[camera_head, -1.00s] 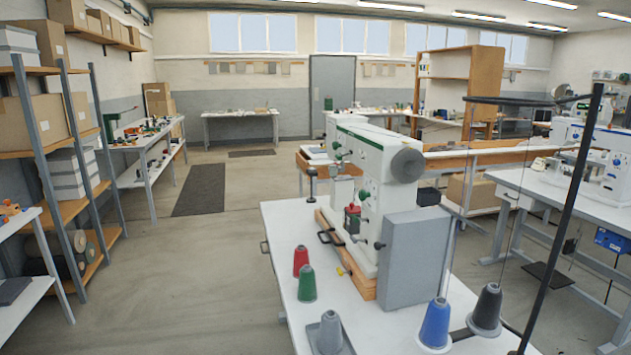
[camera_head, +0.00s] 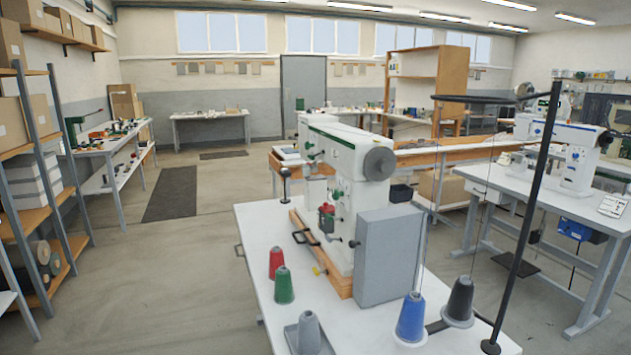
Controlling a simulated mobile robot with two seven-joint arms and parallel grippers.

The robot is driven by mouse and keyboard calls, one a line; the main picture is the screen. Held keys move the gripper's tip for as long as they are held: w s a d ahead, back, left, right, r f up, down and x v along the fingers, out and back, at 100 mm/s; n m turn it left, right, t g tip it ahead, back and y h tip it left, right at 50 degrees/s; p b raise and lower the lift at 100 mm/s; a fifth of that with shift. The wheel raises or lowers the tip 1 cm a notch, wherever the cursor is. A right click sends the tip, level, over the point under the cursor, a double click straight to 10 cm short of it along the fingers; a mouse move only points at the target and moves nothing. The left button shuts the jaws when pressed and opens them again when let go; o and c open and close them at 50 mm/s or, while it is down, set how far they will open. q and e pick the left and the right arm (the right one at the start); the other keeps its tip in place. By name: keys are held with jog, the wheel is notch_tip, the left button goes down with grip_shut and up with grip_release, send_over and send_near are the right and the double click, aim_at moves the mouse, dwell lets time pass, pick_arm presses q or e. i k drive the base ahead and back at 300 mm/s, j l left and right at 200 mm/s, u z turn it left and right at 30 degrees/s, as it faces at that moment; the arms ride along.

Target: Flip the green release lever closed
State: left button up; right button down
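I cannot clearly make out a green release lever. A white sewing machine (camera_head: 343,160) with green trim stands on the white table in front of me. A small red and green part (camera_head: 326,218) sits on its near side; its form is too small to read. A green upright device (camera_head: 75,128) stands on the long bench at the left wall, too far away to show whether it has a lever. Neither of my grippers is in view.
The white table (camera_head: 262,222) carries red (camera_head: 276,263), green (camera_head: 284,286), blue (camera_head: 411,318) and grey thread cones. A black thread stand (camera_head: 526,220) rises at its right. Shelves (camera_head: 40,170) line the left wall. The floor (camera_head: 150,270) between shelves and table is open.

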aim_at(312, 156)
jog(key=z, duration=0.35)
jog(key=i+j+z, duration=0.3)
jog(key=j+z, duration=0.3)
jog(key=j, duration=0.15)
jog(key=i+j+z, duration=0.15)
jog(key=j+z, duration=0.15)
jog(key=j, duration=0.15)
jog(key=j+z, duration=0.3)
jog(key=i+j, duration=0.1)
jog(key=j, duration=0.95)
jog(key=i+j+z, duration=0.1)
jog(key=j, duration=0.95)
